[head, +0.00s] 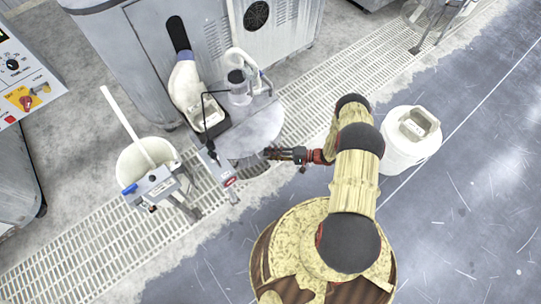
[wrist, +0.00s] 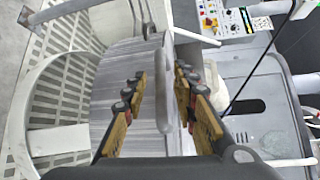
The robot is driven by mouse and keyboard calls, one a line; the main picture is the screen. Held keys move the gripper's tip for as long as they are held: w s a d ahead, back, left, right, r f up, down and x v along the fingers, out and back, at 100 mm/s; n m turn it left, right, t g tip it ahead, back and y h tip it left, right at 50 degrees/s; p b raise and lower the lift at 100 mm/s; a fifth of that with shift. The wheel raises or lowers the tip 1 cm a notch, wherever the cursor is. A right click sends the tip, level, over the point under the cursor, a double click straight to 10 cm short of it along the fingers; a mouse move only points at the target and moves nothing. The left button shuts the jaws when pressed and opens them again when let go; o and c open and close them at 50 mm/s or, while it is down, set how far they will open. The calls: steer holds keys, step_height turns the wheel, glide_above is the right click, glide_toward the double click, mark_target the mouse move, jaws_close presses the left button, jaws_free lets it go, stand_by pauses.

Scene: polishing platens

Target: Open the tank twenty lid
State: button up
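A round grey metal lid (head: 252,134) lies on a machine tank near the middle of the head view. I cannot read a tank number on it. In the wrist view its brushed surface (wrist: 115,72) lies behind and left of my fingers. A pale rounded bar, seemingly its handle (wrist: 165,85), stands between the two fingers. My gripper (head: 272,153) reaches the lid's right edge in the head view. In the wrist view my gripper (wrist: 160,100) is open, with one finger on each side of the bar. The right finger looks closer to it; I cannot tell whether they touch.
A white lidded bucket (head: 402,150) stands right of my arm. A white basin (head: 147,165) on a stand is at left. A large grey machine (head: 150,60) stands behind. A control panel (wrist: 235,20) shows at the wrist view's top. Blue-grey floor (head: 470,200) is clear at right.

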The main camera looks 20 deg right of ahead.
steer(key=c, duration=0.3)
steer(key=c, duration=0.4)
jaws_close()
stand_by(0.3)
